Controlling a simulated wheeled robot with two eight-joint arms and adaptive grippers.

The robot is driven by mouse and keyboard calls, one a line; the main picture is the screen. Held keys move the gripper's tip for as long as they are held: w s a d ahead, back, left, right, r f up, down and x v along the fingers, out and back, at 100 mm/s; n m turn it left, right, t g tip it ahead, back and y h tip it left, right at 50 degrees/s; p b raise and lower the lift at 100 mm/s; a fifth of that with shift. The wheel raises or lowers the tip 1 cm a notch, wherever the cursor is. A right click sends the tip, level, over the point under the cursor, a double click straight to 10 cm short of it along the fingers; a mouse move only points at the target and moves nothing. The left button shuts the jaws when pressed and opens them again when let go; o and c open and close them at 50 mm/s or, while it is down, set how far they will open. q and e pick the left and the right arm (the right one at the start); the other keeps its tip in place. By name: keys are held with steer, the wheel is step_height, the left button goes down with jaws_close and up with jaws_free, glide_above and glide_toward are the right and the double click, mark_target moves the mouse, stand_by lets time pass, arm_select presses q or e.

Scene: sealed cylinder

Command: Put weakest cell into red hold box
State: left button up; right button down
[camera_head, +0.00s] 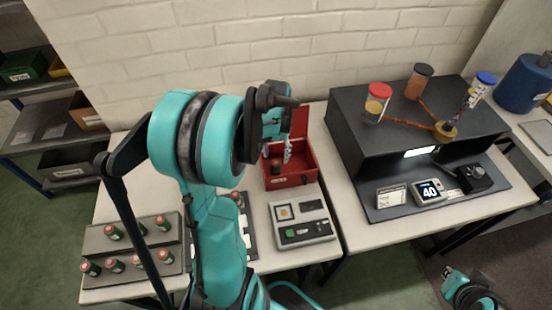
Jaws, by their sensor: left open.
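The red hold box (293,180) stands on the white table near the wall with its lid (302,119) raised. My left gripper (287,152) is open over the box, and my arm covers part of it. A small dark item (276,168) shows inside the box below the fingers; it is too small to identify surely. Several green cells with red tops (113,232) stand on a grey stepped rack (150,236) at the left. Another cell (237,197) shows on a dark tray (250,236), partly behind my arm. My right gripper (458,281) is low at the bottom right, its fingers unclear.
A grey tester-like device (302,222) sits in front of the red box. To the right, a dark bench unit (350,150) carries jars and a display reading 40 (430,191). Shelves with bins (24,65) stand at far left.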

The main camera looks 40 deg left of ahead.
mark_target(276, 163)
arm_select(q)
step_height(276, 163, up, 5)
steer(key=shift+f+p, duration=0.2)
steer(key=shift+p, duration=0.4)
steer(key=s+d+r+m+t, duration=0.1)
steer(key=s+d+r+t, duration=0.2)
steer(key=d, duration=0.7)
steer(key=s+d+r+m+t, duration=0.2)
steer(key=s+d+r+t, duration=0.2)
steer(key=d, duration=0.6)
steer(key=shift+s+r, duration=0.15)
steer(key=shift+s, duration=0.25)
steer(key=shift+d, duration=0.1)
